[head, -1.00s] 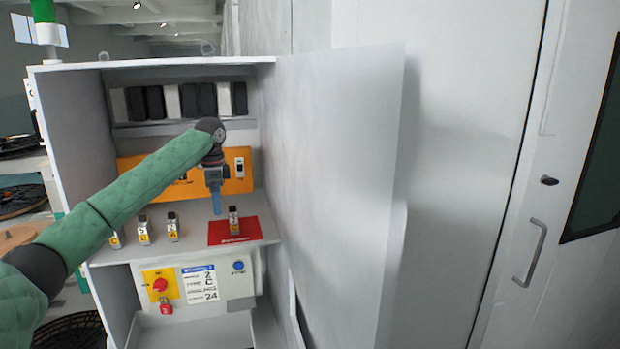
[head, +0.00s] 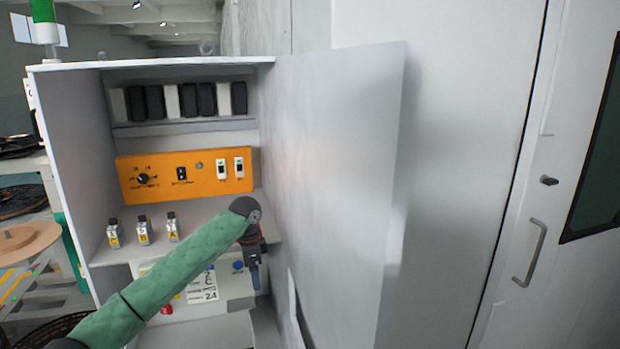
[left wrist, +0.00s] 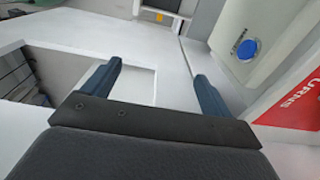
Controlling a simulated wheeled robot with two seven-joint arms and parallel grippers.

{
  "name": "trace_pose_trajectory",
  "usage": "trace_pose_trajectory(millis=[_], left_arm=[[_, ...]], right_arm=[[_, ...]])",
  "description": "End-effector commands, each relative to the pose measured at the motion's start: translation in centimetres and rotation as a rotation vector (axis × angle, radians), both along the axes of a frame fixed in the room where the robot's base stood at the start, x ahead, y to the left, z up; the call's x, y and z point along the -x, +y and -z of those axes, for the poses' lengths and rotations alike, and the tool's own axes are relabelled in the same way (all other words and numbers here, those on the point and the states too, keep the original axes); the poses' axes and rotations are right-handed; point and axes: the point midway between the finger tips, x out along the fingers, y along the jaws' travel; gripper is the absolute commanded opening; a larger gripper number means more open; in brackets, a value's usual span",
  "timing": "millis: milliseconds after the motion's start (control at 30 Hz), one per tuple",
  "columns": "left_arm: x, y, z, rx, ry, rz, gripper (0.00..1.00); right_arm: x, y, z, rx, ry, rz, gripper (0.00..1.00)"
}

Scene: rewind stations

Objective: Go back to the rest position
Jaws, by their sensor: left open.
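My left arm comes in from the lower left in the head view. My left gripper (head: 256,278) points down in front of the lower part of the open cabinet, near its right side. In the left wrist view the two blue fingers of the gripper (left wrist: 155,82) are apart with nothing between them. The cabinet (head: 70,110) stands open, its door (head: 330,170) swung to the right. My right gripper does not show.
Several small labelled blocks (head: 144,230) stand on the shelf. A panel with a blue button (left wrist: 246,48) and a red mat with white letters (left wrist: 292,112) lie close to the gripper. An orange switch panel (head: 210,172) is behind. The mat is hidden in the head view.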

Motion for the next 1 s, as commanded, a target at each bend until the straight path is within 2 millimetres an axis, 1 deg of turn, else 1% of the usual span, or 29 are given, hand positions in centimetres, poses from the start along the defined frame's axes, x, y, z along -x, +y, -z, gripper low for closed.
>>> trace_pose_trajectory(millis=[33, 100, 300, 400, 700, 867, 1000], left_arm=[[1.2, -1.0, 1.8, 0.011, 0.001, -0.003, 0.85], [2.6, -2.0, 3.6, 0.026, -0.006, -0.011, 0.85], [6.8, -4.6, 8.5, 0.067, -0.021, -0.050, 0.85], [9.0, -5.6, 10.6, 0.092, -0.030, -0.076, 0.85], [15.9, -7.8, 15.7, 0.163, -0.054, -0.177, 0.85], [19.6, -8.2, 17.9, 0.197, -0.066, -0.248, 0.85], [22.9, -8.2, 19.4, 0.224, -0.076, -0.320, 0.85]], right_arm=[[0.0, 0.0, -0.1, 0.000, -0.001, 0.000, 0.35], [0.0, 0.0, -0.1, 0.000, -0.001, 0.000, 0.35], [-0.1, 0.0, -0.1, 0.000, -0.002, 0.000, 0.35], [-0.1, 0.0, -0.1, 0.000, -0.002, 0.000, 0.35], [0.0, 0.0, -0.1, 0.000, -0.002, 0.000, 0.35], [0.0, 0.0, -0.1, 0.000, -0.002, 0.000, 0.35], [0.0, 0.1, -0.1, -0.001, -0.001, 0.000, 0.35]])
